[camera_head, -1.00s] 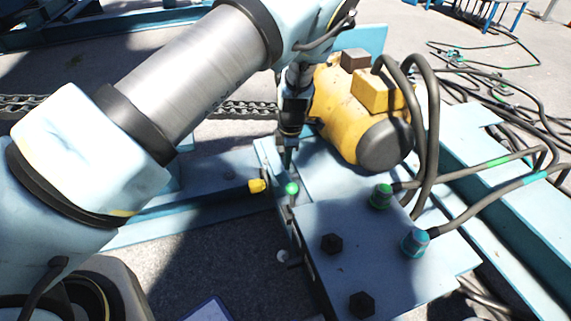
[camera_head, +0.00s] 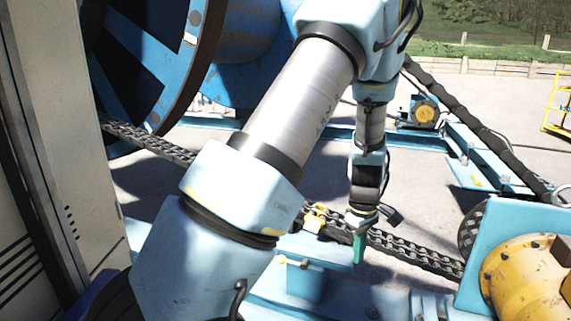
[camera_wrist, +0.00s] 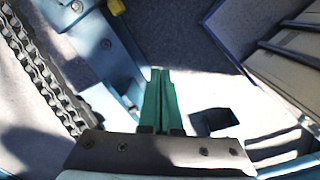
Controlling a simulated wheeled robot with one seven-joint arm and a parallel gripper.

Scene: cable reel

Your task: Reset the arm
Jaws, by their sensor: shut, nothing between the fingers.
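My gripper (camera_head: 359,248) points down in the head view, with its green fingers together and nothing between them. In the wrist view the green fingers (camera_wrist: 160,95) lie side by side, shut and empty. In the head view the gripper hangs in front of the drive chain (camera_head: 415,252) and near a blue steel frame (camera_head: 305,280). I cannot tell its exact height above the frame. My arm is bent, with the forearm hanging down to the gripper.
A large blue reel (camera_head: 240,45) stands behind my arm at upper left. A grey cabinet (camera_head: 45,150) is at the left edge. A yellow motor (camera_head: 525,270) sits at lower right. The chain also runs along the left of the wrist view (camera_wrist: 40,70). Open pavement (camera_head: 420,170) lies behind.

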